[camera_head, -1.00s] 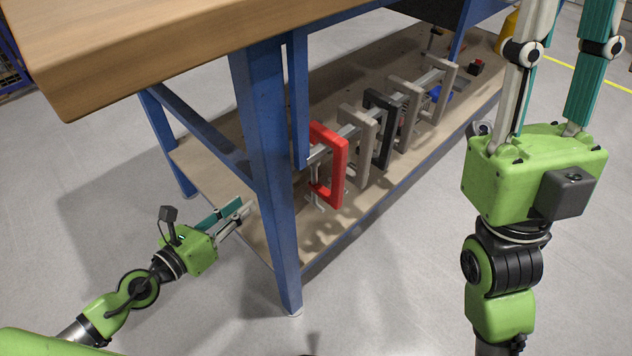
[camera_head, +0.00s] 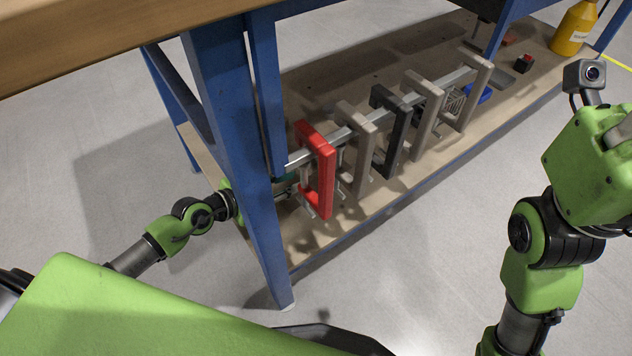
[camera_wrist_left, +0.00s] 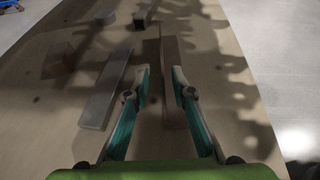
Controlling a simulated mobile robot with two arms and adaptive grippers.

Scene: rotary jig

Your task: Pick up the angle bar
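A long narrow brownish bar (camera_wrist_left: 170,60), which looks like the angle bar, lies lengthwise on the shelf in the left wrist view. My left gripper (camera_wrist_left: 161,72) is open, with its teal fingers apart on either side of the bar's line; I cannot tell whether they touch it. In the head view the left gripper (camera_head: 287,185) is mostly hidden behind the blue table leg, low beside the red clamp. I cannot pick out the bar on the shelf in the head view. My right gripper (camera_head: 592,165) is at the right edge, its fingers cut off by the frame.
A red clamp (camera_head: 326,180), grey clamps (camera_head: 358,150) and a black clamp (camera_head: 392,135) stand along a metal rail (camera_head: 333,136) over the wooden shelf (camera_head: 345,215). A blue leg (camera_head: 235,130) stands in front. A grey bar (camera_wrist_left: 101,95) lies left of the brownish one.

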